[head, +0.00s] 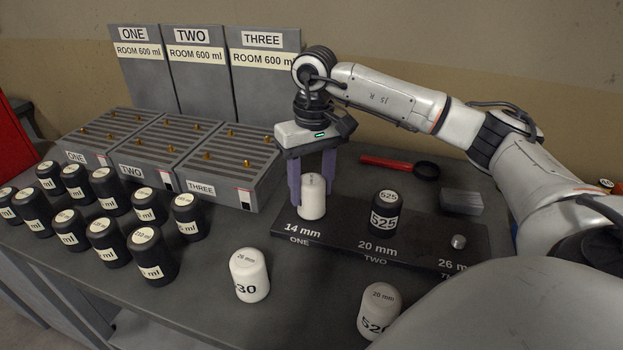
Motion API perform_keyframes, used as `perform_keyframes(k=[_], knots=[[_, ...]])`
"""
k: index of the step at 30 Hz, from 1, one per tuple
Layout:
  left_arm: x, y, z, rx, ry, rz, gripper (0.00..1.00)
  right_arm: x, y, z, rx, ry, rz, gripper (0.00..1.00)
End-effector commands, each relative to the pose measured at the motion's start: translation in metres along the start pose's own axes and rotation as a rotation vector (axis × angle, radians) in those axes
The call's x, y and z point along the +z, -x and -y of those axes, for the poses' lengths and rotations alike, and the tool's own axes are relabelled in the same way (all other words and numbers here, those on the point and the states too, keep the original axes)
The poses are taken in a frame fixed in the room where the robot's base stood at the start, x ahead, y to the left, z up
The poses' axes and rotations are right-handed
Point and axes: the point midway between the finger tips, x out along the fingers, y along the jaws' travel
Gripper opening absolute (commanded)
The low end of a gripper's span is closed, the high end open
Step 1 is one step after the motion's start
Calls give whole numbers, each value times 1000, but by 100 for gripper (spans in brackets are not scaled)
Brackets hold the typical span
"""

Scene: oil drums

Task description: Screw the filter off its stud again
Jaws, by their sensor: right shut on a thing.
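My right gripper (312,180) reaches down from above onto a white filter (312,203). Its purple fingers are shut on the filter's two sides. The filter stands upright at the place marked 14 mm, ONE, on the dark stud plate (340,236); the stud under it is hidden. A black filter marked 525 (383,213) stands at 20 mm, TWO. A bare metal stud (458,242) shows at 26 mm, THREE. My left gripper is not in view.
Two white filters, one marked 26 mm (249,275) and one marked 20 mm (378,311), stand in front of the plate. Several black drums (151,255) stand at left, before slotted trays (225,178). A red-handled tool (395,165) and a grey block (461,202) lie behind.

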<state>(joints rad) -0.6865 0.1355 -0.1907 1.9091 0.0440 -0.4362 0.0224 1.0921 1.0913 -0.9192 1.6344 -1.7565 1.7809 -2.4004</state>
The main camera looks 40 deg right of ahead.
Motion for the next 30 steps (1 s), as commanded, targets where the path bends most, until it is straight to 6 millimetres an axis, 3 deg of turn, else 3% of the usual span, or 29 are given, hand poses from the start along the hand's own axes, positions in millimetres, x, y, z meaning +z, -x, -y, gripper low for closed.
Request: perform_keyframes(k=[8,19,28,29,30], knots=[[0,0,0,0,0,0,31,0,0,1,-2,15,3,15],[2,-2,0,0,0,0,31,1,-1,3,-3,493,16,15],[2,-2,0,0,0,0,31,1,0,3,-4,551,19,15],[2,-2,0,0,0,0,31,1,0,3,-3,551,19,47],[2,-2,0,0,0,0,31,1,0,3,-3,550,19,54]])
